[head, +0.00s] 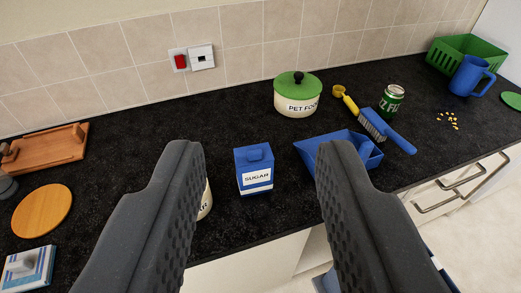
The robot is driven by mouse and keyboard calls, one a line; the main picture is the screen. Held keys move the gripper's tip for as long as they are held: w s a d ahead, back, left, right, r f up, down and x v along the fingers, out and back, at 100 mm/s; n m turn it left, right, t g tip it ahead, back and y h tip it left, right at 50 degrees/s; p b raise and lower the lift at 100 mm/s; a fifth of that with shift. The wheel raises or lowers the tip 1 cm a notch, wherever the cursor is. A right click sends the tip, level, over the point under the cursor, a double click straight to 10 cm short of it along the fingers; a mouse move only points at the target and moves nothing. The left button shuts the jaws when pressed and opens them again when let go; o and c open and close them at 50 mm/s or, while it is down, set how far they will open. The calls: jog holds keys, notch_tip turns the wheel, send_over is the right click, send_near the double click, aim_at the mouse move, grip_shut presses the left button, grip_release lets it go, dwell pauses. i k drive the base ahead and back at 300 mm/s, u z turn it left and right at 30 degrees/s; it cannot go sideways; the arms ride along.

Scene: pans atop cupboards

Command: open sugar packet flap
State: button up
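The sugar packet (255,178) is a small blue box with a white label reading SUGAR. It stands upright on the black counter, near its front edge. A blue flap (255,155) shows on its top and looks closed. My gripper (255,160) is open, with its two dark fingers wide apart in the foreground. The packet shows in the gap between the fingers, beyond them and apart from them. Nothing is held.
A cream jar (205,201) is mostly hidden behind the left finger. A blue dustpan (305,150) is partly behind the right finger, with a brush (398,138) beside it. Counter behind the packet is clear.

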aim_at(259, 153)
jog(key=i, duration=0.9)
jog(key=u, duration=0.05)
